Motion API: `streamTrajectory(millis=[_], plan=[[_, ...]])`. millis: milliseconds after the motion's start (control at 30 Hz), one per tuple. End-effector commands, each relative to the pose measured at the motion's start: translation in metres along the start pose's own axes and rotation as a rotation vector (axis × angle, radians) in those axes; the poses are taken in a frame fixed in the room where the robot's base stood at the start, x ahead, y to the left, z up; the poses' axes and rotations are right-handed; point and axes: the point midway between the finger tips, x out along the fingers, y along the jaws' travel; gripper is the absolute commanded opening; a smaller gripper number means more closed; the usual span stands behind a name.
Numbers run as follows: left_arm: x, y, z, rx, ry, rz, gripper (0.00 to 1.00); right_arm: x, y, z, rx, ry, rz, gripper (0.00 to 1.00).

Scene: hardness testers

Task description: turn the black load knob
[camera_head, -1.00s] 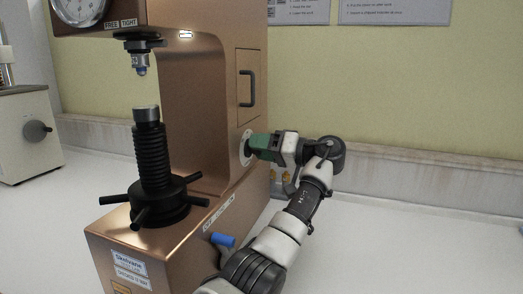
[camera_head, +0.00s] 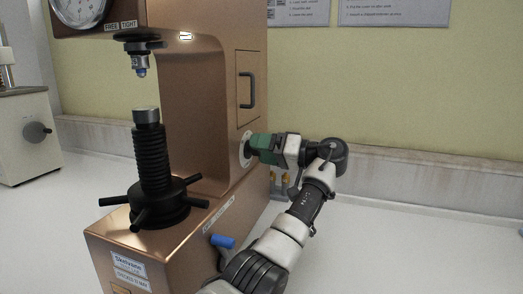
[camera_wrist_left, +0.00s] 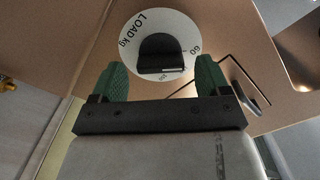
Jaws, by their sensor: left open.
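The black load knob (camera_wrist_left: 160,50) sits on a round white dial (camera_wrist_left: 128,50) marked "LOAD kg" on the side of the copper-coloured hardness tester (camera_head: 190,110). My left gripper (camera_wrist_left: 161,68) is open, with one green finger on each side of the knob and visible gaps between. The fingertips come up to the lower part of the dial in the wrist view. In the head view the left gripper (camera_head: 254,148) reaches the dial (camera_head: 245,150) from the right, and its fingers hide the knob. My right gripper is not in view.
The tester has a black spindle with a spoked handwheel (camera_head: 160,208), a door handle (camera_head: 248,89) above the dial and a blue-ended lever (camera_head: 223,240) below. A second cream machine (camera_head: 22,140) stands at the left. The bench (camera_head: 430,230) at the right is clear.

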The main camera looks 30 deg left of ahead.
Motion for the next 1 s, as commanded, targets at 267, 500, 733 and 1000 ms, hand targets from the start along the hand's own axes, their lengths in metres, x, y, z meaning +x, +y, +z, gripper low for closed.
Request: streamTrajectory(millis=[267, 500, 733, 1000], plan=[[-0.054, -0.001, -0.001, 0.003, 0.004, 0.002, 0.77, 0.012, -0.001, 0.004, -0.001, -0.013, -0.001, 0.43], [-0.092, 0.000, 0.000, 0.002, 0.001, 0.002, 0.77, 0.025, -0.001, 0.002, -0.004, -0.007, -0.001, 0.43], [-0.102, 0.000, 0.000, 0.000, 0.000, 0.000, 0.77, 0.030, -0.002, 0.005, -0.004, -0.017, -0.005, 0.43], [-0.102, 0.000, 0.001, 0.000, 0.000, 0.000, 0.77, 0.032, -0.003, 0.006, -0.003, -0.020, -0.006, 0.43]])
